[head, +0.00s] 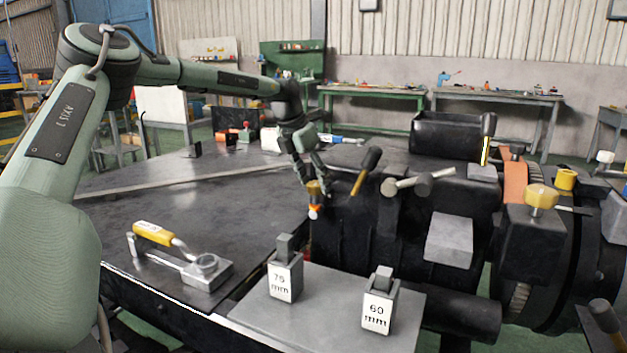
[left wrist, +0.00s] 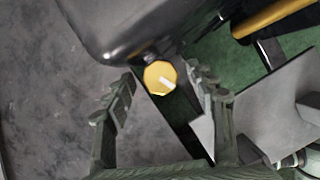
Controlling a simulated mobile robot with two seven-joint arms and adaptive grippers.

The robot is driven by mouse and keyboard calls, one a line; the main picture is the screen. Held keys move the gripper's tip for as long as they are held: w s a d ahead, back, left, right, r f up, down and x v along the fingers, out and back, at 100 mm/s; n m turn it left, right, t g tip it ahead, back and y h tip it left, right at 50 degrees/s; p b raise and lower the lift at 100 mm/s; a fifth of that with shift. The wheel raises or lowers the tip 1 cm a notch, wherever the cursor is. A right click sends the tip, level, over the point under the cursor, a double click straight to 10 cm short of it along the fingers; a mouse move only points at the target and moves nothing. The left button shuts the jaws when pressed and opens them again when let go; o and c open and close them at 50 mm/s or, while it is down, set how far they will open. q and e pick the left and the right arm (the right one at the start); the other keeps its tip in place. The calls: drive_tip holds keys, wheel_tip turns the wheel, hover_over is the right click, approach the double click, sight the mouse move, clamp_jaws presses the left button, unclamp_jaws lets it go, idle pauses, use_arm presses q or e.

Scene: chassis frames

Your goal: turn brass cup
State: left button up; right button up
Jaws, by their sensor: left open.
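The brass cup (head: 314,188) is a small brass-yellow piece on the side of the dark machine (head: 345,225), with an orange band and a white ball below it. In the left wrist view it shows as a round yellow face (left wrist: 157,72) with a white mark. My left gripper (head: 312,176) is open just above it in the head view. In the left wrist view its two fingers (left wrist: 162,84) stand on either side of the cup, with gaps at both sides. I cannot tell how far the fingertips are from it in depth. My right gripper is not in view.
A yellow-handled clamp (head: 155,234) lies on the dark table at left. Blocks marked 75 mm (head: 284,277) and 60 mm (head: 378,304) stand on a grey plate in front. A yellow knob (head: 541,196) sits at right.

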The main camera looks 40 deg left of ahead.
use_arm(q)
drive_tip(key=shift+r, duration=0.2)
drive_tip(key=v, duration=1.1)
drive_tip(key=shift+s+r, duration=0.15)
drive_tip(key=shift+r, duration=0.15)
